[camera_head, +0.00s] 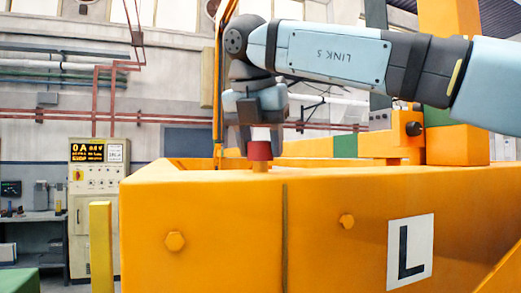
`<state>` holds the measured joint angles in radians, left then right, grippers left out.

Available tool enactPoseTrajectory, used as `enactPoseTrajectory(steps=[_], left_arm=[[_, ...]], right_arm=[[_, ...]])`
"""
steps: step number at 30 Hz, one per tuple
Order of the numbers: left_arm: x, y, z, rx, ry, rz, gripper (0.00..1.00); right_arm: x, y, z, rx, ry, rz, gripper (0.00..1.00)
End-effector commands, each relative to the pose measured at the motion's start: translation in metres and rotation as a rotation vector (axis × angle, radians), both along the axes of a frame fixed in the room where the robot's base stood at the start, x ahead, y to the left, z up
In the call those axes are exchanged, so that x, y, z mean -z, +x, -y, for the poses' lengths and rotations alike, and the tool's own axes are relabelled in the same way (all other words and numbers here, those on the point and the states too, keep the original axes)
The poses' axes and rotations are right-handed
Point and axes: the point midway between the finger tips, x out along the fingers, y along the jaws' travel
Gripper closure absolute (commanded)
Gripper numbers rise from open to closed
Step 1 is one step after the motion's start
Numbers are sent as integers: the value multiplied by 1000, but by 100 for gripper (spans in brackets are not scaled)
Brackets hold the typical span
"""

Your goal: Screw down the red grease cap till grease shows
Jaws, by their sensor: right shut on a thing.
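The red grease cap (260,151) sits upright on a short orange stub (260,166) on top of the orange machine housing (330,185). My right gripper (261,146) reaches in from the right and points straight down over it. Its fingers stand on either side of the cap and are shut on it. The cap's lower side is in plain view, and I see no grease around it from here. My left gripper is not in view.
An orange post (453,90) rises from the housing at the right, beside an orange block with a black knob (413,128). A control cabinet (97,205) with a lit display stands at the left. A yellow post (101,245) stands before it.

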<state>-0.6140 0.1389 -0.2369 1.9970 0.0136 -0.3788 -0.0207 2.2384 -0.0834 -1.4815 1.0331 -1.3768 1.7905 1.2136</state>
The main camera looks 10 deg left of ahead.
Motion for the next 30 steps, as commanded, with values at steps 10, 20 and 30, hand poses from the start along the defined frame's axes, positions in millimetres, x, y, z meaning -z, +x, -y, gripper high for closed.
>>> enactPoseTrajectory(steps=[10, 20, 30], left_arm=[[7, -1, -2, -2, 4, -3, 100], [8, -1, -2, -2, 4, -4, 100], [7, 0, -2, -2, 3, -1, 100]], right_arm=[[-2, 0, 1, 289, 2, 2, 78], [-2, 0, 2, 449, 2, 1, 78], [-2, 0, 2, 493, 3, 1, 78]])
